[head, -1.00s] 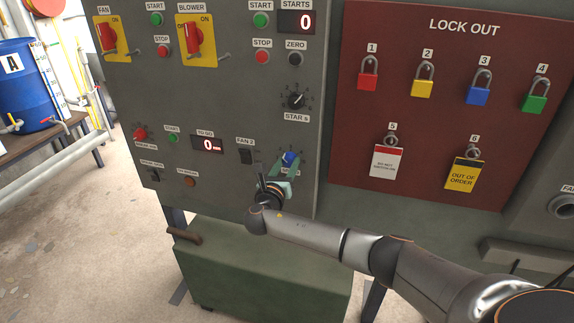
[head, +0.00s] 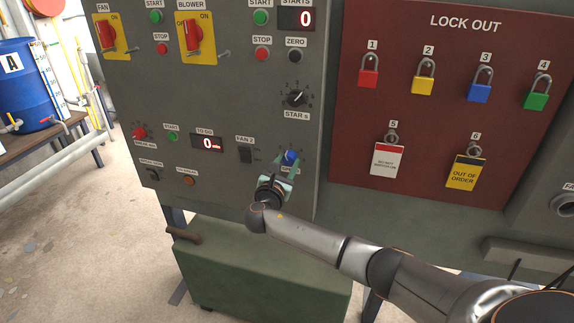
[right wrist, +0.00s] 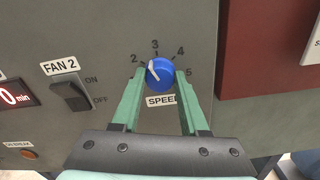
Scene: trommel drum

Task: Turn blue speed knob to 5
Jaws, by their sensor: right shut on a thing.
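The blue speed knob (head: 290,156) sits low on the grey control panel, near its right edge. In the right wrist view, the knob (right wrist: 161,73) has a white pointer aimed up and left, between the 2 and the 3. The scale shows 2, 3, 4 and 5 around it, and a partly covered SPEED label (right wrist: 160,101) below. My right gripper (head: 288,161) has its green fingers on either side of the knob and is shut on it. The fingers also show in the right wrist view (right wrist: 160,76). My left gripper is out of view.
The FAN 2 switch (right wrist: 70,94) is left of the knob. The black STAR knob (head: 296,97) is above it. The red lock-out board (head: 350,130) with padlocks is to the right. A green box-shaped housing (head: 250,265) stands below the panel.

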